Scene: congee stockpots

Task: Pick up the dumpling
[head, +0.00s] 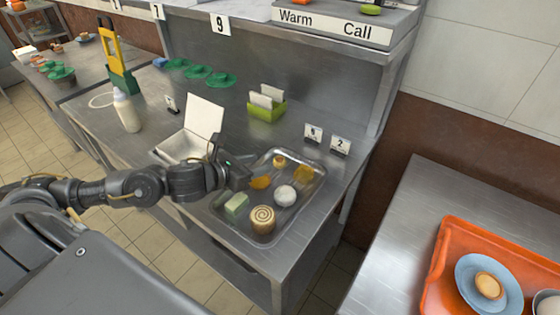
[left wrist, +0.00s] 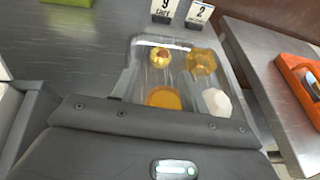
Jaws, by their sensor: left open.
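A clear tray (head: 318,180) on the steel counter holds several food pieces. A small yellow cup-shaped piece, which looks like the dumpling (head: 280,161), sits near its far edge; it also shows in the left wrist view (left wrist: 160,57). Beside it is a ruffled golden piece (head: 303,172). Nearer are a flat orange piece (head: 260,183), a white round bun (head: 285,195), a green block (head: 236,205) and a swirl roll (head: 262,218). My left gripper (head: 240,172) is open over the tray's left side, apart from the dumpling. My right gripper is not in view.
An open box (head: 186,146) stands left of the tray, with a white bottle (head: 126,111) farther left. A green holder (head: 266,109) and number cards (head: 340,146) stand behind. An orange tray (head: 436,277) with a blue plate (head: 475,270) lies on the right table.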

